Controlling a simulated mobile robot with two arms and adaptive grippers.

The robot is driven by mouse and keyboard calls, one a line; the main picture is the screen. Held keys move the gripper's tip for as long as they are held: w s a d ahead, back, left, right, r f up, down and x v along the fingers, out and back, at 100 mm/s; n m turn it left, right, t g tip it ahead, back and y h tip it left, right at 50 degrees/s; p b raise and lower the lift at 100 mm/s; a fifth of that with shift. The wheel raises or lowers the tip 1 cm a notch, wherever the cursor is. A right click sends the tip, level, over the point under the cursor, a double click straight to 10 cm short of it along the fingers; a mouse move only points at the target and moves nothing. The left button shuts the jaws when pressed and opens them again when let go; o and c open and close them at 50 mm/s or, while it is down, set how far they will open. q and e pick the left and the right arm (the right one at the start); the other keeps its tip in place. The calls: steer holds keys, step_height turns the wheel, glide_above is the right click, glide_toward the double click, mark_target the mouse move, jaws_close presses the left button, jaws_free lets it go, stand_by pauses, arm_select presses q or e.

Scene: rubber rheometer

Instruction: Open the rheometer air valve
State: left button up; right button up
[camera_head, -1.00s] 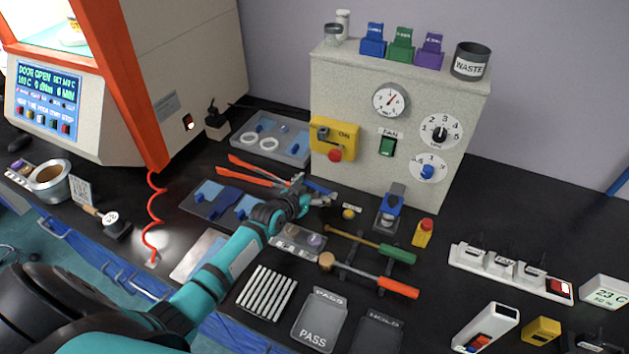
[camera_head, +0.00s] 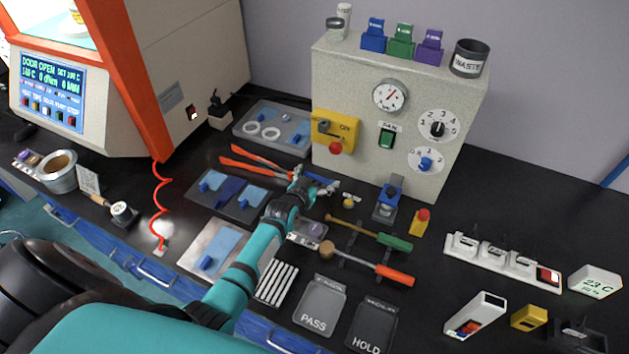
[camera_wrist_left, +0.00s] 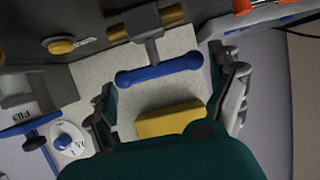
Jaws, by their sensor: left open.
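The air valve shows in the left wrist view as a blue bar handle (camera_wrist_left: 160,69) on a stem, with brass pipe fittings (camera_wrist_left: 146,22) beyond it. My left gripper (camera_wrist_left: 162,74) is open, with one finger on each side of the handle's ends; I cannot tell whether they touch it. In the head view, my left gripper (camera_head: 314,181) is low in front of the pale control cabinet (camera_head: 350,105) and largely hides the valve. My right gripper is not in view.
The yellow switch box (camera_head: 335,130) with a red button is on the cabinet close above my gripper. A blue-topped filter unit (camera_head: 387,200) stands to the right. Pliers (camera_head: 255,165), a green-handled tool (camera_head: 370,233) and a mallet (camera_head: 368,263) lie nearby.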

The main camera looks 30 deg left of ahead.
arm_select(q)
steer(key=v, duration=1.2)
